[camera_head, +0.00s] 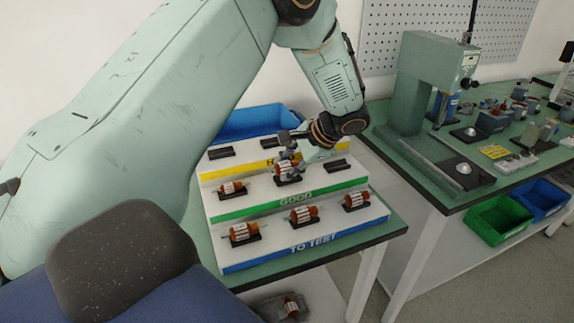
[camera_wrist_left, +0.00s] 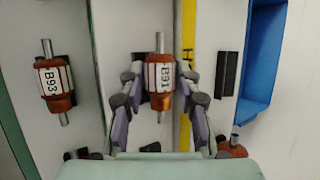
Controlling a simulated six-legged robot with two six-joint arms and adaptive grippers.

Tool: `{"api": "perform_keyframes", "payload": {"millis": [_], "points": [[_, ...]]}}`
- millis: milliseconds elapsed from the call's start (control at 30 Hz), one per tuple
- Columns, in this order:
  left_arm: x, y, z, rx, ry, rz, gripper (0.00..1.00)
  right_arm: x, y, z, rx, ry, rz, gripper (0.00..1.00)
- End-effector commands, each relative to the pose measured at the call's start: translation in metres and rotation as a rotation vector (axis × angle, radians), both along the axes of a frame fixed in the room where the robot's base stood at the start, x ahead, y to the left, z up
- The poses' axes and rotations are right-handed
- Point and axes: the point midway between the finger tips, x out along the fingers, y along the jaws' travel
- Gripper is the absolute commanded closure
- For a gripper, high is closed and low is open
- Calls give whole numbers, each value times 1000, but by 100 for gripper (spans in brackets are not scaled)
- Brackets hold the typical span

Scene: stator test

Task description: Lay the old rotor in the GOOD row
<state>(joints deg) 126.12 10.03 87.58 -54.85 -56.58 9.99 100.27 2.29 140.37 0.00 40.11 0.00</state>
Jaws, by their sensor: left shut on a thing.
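My left gripper (camera_head: 288,163) is shut on an orange-brown rotor (camera_head: 289,170) at the middle place of the GOOD row. In the left wrist view the gripper (camera_wrist_left: 153,95) has a finger on each side of this rotor (camera_wrist_left: 159,80), whose white label reads B91. A dark cradle shows under it in the head view; I cannot tell if it rests fully in it. The GOOD row (camera_head: 270,208) has a green front. Another rotor (camera_head: 232,188) lies at its left place, and the cradle (camera_head: 337,166) at its right is empty. The right gripper is not in view.
The TO TEST row (camera_head: 275,263) in front holds three rotors, including B93 (camera_wrist_left: 54,82). The yellow-fronted row behind has an empty cradle (camera_head: 221,153). A blue bin (camera_head: 255,120) stands behind the rack. A green press (camera_head: 425,85) stands on the right bench.

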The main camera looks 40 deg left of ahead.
Motion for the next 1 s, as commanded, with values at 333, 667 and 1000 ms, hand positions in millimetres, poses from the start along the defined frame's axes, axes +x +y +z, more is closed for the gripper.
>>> {"api": "perform_keyframes", "payload": {"millis": [333, 667, 1000], "points": [[-6, -3, -11, -14, 14, 5, 100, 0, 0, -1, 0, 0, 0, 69], [-6, -3, -14, -15, 14, 6, 100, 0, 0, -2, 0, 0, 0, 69], [-7, -4, -19, -15, 14, 6, 100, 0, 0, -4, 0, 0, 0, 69]]}}
